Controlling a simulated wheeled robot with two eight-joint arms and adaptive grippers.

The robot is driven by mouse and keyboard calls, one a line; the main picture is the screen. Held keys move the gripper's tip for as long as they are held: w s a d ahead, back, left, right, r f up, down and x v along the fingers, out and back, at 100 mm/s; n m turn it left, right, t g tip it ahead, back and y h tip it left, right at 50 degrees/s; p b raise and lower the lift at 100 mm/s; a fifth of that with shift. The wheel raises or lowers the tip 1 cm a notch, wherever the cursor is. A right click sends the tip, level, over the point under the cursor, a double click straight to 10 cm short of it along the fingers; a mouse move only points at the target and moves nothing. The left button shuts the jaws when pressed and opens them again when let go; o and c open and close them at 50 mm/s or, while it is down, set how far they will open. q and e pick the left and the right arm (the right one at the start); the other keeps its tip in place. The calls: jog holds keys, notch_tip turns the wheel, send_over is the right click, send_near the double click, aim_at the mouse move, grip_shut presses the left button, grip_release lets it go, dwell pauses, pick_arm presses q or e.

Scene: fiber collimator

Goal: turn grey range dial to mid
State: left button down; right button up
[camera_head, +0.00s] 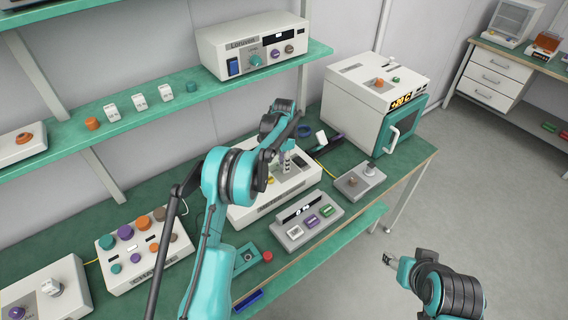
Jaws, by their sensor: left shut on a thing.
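My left gripper (287,168) reaches down over the white instrument box (246,218) on the green bench. Its fingers are shut on a small knob on the box's top, which I take for the grey range dial. The fingers and wrist hide most of the dial, so its pointer and scale cannot be read. A yellow knob (270,181) shows just left of the fingers. My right gripper (390,259) hangs over the floor at the lower right, away from the bench; its fingers are too small to read.
A white and teal oven (373,95) stands behind on the right. A knob panel (144,248) is on the left.

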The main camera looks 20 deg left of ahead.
dwell(0.3)
pick_arm(q)
jog(key=c, duration=1.2)
grip_release()
notch_tip(320, 180, up, 12)
jog(key=shift+f, duration=0.1)
